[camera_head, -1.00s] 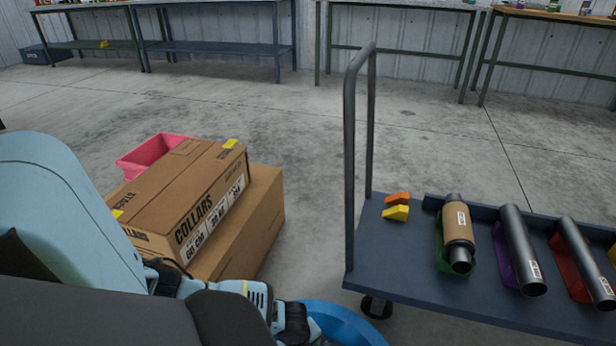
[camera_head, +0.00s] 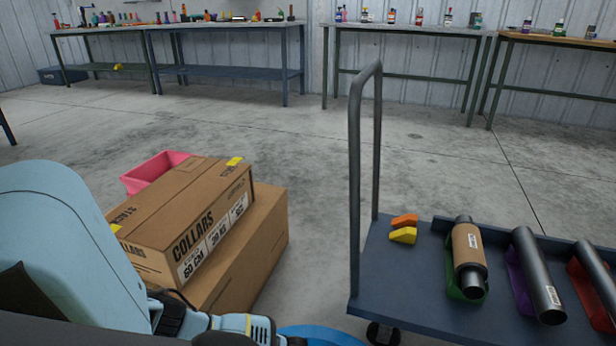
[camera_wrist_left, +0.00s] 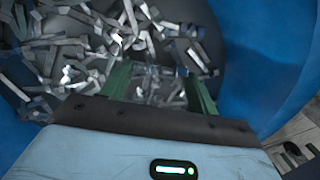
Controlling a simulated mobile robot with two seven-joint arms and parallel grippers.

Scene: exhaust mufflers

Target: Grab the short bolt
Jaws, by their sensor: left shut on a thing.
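Many loose grey metal bolts (camera_wrist_left: 65,45) lie jumbled in a blue bin (camera_wrist_left: 265,60) in the left wrist view; which are short is hard to tell. The bin's blue rim (camera_head: 322,335) also shows at the bottom of the head view. My left gripper (camera_wrist_left: 157,75) is down in the bin among the bolts, its green fingers spread apart around some small metal pieces. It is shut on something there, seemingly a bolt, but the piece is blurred. In the head view my left arm comes in at lower left and its gripper is out of frame. My right gripper is not in view.
Stacked cardboard boxes (camera_head: 195,225) and a pink bin (camera_head: 153,170) stand left of the blue bin. A blue cart (camera_head: 400,285) with an upright handle (camera_head: 356,180) carries mufflers (camera_head: 467,255) and wedges (camera_head: 404,235) at right. Workbenches (camera_head: 225,75) line the back wall.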

